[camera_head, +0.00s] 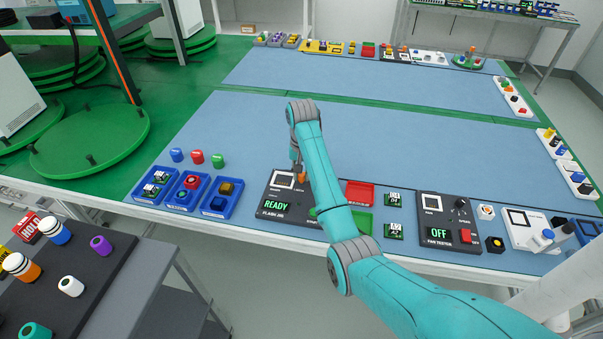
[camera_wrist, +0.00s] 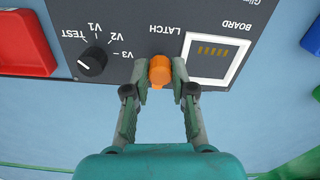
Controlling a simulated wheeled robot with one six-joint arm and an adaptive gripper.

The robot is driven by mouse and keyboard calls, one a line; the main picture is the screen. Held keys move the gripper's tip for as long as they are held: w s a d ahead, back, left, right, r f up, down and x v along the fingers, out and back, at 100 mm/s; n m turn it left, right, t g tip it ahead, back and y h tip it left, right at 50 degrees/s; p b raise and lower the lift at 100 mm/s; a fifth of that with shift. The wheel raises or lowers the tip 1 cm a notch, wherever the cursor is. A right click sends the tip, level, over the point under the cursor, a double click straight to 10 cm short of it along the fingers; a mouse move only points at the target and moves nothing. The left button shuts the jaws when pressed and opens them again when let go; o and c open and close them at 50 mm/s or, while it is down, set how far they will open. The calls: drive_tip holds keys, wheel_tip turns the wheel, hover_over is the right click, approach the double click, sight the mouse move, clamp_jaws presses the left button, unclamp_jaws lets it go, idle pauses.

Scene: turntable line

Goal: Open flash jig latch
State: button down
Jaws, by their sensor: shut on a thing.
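The flash jig (camera_head: 288,221) is a dark grey panel near the front edge of the blue table, with a lit green READY display (camera_head: 275,205). Its orange latch knob (camera_wrist: 160,71) sits beside the word LATCH in the wrist view, where the panel appears upside down. My gripper (camera_wrist: 161,84) is shut on the latch knob, one finger on each side. In the head view my gripper (camera_head: 297,166) reaches down to the jig, and my arm covers its right side. The white-framed board slot (camera_wrist: 214,57) is next to the latch and shows gold contacts, with no board seen in it.
A black selector dial (camera_wrist: 92,61) is on the same panel. Blue trays (camera_head: 222,198) with parts stand to the left. A red tray (camera_head: 360,193) and a green tray (camera_head: 362,222) lie to the right, then the fan tester (camera_head: 447,222).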

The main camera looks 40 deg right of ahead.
drive_tip(key=c, duration=1)
unclamp_jaws()
drive_tip(key=shift+o, duration=0.2)
drive_tip(key=shift+n, duration=0.3)
